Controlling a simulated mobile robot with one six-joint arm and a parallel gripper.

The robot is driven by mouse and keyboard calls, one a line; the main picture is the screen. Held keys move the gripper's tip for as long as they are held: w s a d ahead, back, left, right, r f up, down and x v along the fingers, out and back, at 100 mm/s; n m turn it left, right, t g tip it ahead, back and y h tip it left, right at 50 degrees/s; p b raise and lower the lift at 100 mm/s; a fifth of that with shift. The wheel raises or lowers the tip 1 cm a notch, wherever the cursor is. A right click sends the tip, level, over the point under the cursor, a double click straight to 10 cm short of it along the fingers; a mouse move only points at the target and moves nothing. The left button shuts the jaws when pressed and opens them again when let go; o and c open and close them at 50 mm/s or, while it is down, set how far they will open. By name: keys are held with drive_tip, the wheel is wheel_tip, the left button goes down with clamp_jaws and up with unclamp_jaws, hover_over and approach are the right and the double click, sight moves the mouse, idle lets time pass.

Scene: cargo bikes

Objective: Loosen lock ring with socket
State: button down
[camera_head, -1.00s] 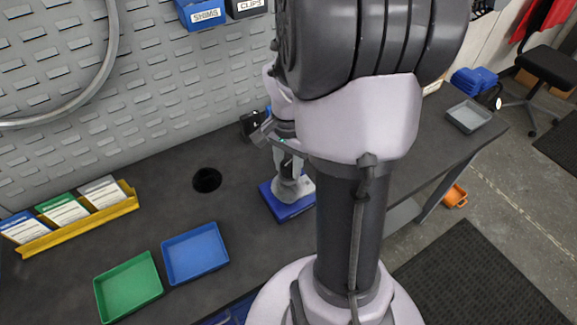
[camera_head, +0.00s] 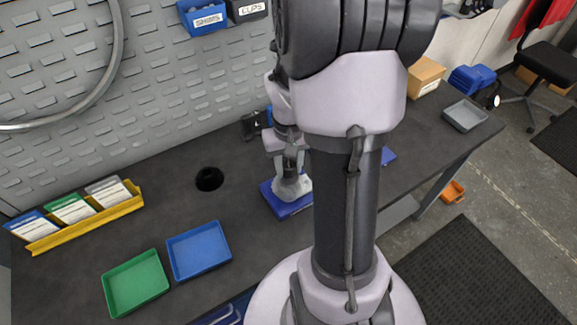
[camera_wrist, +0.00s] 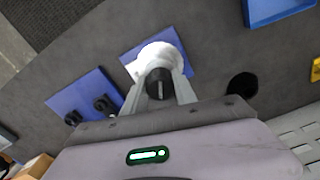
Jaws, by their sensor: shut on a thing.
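My gripper (camera_wrist: 160,90) is shut on a dark, round, socket-like piece (camera_wrist: 159,84) with a pale slot or bar across its top. In the wrist view the piece lies in front of a white round part (camera_wrist: 161,54) on a blue base (camera_wrist: 129,61). I cannot tell whether the two touch. In the head view my gripper (camera_head: 291,162) points down over the same blue base (camera_head: 287,211), which stands on the dark bench. The held piece is not clear there, and no separate lock ring can be made out.
A blue plate with two black knobs (camera_wrist: 83,96) lies beside the base. A blue tray (camera_head: 198,250), a green tray (camera_head: 136,284) and a yellow card rack (camera_head: 85,225) are to the left. A grey tray (camera_head: 465,116) is at the far right.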

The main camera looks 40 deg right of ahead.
drive_tip(key=shift+s+a+f, duration=0.1)
drive_tip(key=shift+s+f, duration=0.05)
drive_tip(key=shift+n+p, duration=0.5)
drive_tip(key=shift+n, duration=0.6)
drive_tip(key=n+p, duration=0.1)
drive_tip(key=n, duration=0.3)
drive_tip(key=shift+n+p, duration=0.6)
drive_tip(key=shift+n, duration=0.5)
drive_tip(key=n+p, duration=0.1)
drive_tip(key=n, duration=0.3)
drive_tip(key=shift+n, duration=0.4)
drive_tip(key=shift+p, duration=0.4)
